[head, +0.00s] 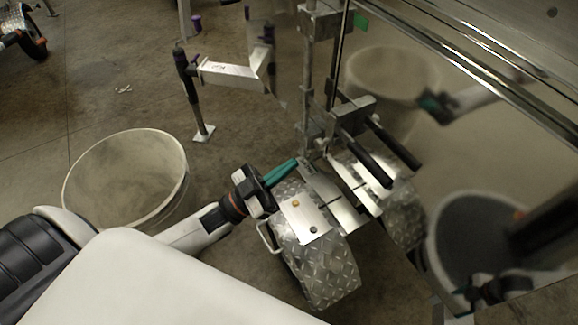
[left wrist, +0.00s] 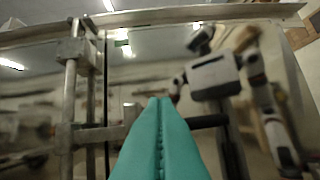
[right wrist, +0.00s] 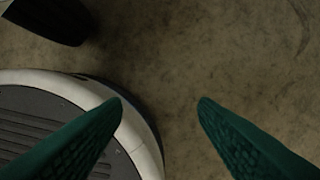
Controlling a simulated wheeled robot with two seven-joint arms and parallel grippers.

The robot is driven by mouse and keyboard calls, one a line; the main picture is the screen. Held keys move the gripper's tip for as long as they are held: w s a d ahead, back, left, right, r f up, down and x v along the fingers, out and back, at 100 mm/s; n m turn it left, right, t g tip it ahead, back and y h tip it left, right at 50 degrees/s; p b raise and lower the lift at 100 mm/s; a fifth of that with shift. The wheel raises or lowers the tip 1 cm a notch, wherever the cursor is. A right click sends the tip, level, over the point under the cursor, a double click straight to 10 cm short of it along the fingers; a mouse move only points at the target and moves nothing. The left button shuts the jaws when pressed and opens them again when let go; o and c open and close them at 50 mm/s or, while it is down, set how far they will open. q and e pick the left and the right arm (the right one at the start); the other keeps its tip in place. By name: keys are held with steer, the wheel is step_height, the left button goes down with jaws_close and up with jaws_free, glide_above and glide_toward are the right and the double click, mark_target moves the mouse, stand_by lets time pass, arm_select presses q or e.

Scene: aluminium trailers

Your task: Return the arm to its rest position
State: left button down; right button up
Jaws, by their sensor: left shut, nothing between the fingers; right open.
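My left arm comes in from the left in the head view and reaches toward the trailer. My left gripper (head: 294,164) is above the diamond-plate fender, near the trailer's latch hardware. Its teal fingers are closed together with nothing between them, also in the left wrist view (left wrist: 160,105). In the left wrist view the fingers point at the shiny trailer wall (left wrist: 130,75), which mirrors my body. My right gripper (right wrist: 162,100) shows in the right wrist view with its fingers apart and empty, over bare floor and beside my round base. The head view does not show it directly.
The polished trailer door (head: 470,150) rises close in front of my left gripper. A diamond-plate fender (head: 325,275) and a latch bar with black handles (head: 363,158) are beside it. A round bin (head: 125,180) stands behind my left arm.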

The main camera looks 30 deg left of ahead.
steer(key=shift+w+r, duration=0.1)
arm_select(q)
step_height(320, 180, down, 9)
steer(key=d+n+g+y, duration=0.1)
steer(key=n+g+y, duration=0.45)
steer(key=y, duration=0.55)
steer(key=s+a+f+n+g+y, duration=0.1)
steer(key=s+f+g+y, duration=0.1)
steer(key=s+g, duration=0.45)
steer(key=s+a+f+n+g+y, duration=0.1)
steer(key=s+f+g, duration=0.15)
steer(key=s, duration=0.65)
step_height(320, 180, down, 25)
steer(key=s+g, duration=0.2)
steer(key=s+a+g+p, duration=0.1)
steer(key=s+a+p, duration=0.2)
steer(key=s+p, duration=1.3)
steer(key=shift+r+m, duration=0.3)
steer(key=shift+m, duration=0.15)
arm_select(e)
steer(key=s+d+g, duration=0.1)
steer(key=s+d, duration=0.2)
steer(key=s, duration=1.3)
steer(key=shift+s+f, duration=0.2)
steer(key=shift+s, duration=0.15)
